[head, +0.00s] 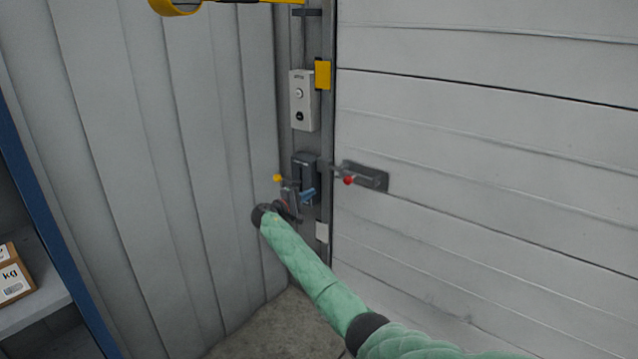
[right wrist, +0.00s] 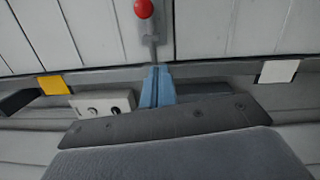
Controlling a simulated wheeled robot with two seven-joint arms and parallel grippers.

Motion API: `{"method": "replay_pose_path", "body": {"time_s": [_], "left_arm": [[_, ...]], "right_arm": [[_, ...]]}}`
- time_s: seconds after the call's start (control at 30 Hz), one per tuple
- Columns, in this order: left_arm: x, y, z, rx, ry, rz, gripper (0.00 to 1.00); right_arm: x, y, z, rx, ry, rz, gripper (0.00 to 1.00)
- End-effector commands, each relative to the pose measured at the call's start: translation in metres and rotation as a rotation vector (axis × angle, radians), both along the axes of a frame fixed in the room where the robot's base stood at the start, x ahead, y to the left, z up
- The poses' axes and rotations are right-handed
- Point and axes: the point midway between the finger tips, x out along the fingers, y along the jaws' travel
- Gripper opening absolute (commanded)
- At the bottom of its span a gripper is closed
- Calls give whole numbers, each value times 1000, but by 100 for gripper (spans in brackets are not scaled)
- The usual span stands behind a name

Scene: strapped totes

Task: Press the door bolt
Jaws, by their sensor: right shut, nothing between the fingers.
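The door bolt (head: 370,178) is a grey plate and bar on the white door, with a red knob (head: 348,180) at its left end. In the right wrist view the red knob (right wrist: 144,9) is at the top edge, with a thin grey rod below it. My right gripper (head: 309,193) is shut and empty, its blue fingers left of the knob and slightly lower, with a gap between. In the right wrist view the blue fingertips (right wrist: 156,68) point toward the rod and knob. My left gripper is not in view.
A grey control box (head: 304,100) with buttons and a yellow block (head: 323,75) are on the door post above. A dark latch housing (head: 306,175) and a yellow knob (head: 277,178) sit close to my gripper. A shelf with a carton (head: 14,277) stands far left.

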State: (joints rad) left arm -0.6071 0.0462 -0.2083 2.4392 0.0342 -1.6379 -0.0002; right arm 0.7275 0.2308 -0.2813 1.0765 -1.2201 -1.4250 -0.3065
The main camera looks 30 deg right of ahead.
Motion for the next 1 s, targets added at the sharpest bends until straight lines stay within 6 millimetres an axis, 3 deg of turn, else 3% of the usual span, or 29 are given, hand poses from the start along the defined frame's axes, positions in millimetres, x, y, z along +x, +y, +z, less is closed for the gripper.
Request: {"method": "replay_pose_path", "body": {"time_s": [0.57, 1.0], "left_arm": [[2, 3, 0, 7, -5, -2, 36], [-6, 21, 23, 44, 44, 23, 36]], "right_arm": [[3, -1, 4, -27, 52, 15, 0], [19, -53, 8, -26, 53, 14, 0]]}}
